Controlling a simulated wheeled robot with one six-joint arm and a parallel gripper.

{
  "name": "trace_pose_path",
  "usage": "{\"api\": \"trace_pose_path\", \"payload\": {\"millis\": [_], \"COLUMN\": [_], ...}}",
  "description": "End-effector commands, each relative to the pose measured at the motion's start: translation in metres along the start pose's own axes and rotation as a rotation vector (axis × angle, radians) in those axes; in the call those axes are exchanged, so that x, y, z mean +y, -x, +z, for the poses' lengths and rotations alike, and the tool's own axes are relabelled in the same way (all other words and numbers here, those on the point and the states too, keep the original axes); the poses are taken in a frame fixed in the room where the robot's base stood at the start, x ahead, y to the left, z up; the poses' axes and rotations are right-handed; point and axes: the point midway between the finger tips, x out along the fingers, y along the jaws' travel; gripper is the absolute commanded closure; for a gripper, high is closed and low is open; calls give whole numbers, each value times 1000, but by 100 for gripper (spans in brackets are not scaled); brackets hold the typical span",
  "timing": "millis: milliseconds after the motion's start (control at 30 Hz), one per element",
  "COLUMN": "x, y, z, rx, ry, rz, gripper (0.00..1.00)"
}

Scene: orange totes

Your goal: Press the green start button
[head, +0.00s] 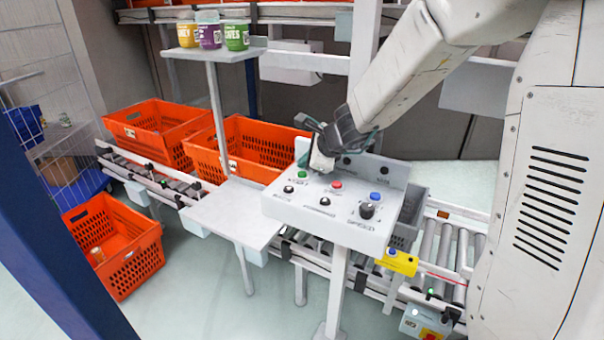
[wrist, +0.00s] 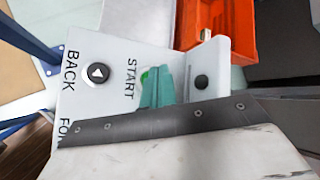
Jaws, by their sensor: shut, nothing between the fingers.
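The green start button (head: 302,174) is on the upper left of the white control panel (head: 385,235). In the wrist view the green button (wrist: 145,76) shows beside the word START, partly hidden behind my fingertips. My gripper (head: 305,158) is over the panel's back left part, just above the green button, its teal fingers pointing down. In the wrist view my gripper (wrist: 157,86) is shut and empty, its fingers close together. I cannot tell whether the fingertips touch the button.
A red button (head: 336,184), a blue button (head: 375,197), a black knob (head: 367,211) and black buttons share the panel. A raised back plate (wrist: 208,70) stands close to my fingers. Orange totes (head: 125,250) and a roller conveyor (head: 440,240) lie around the panel.

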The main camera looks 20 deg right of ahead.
Motion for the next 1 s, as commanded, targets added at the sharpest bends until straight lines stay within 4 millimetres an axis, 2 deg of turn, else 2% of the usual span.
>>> {"api": "trace_pose_path", "payload": {"millis": [1000], "x": [4], "y": [-6], "z": [-5], "rx": [0], "ry": [-1], "rz": [0], "gripper": [100]}}
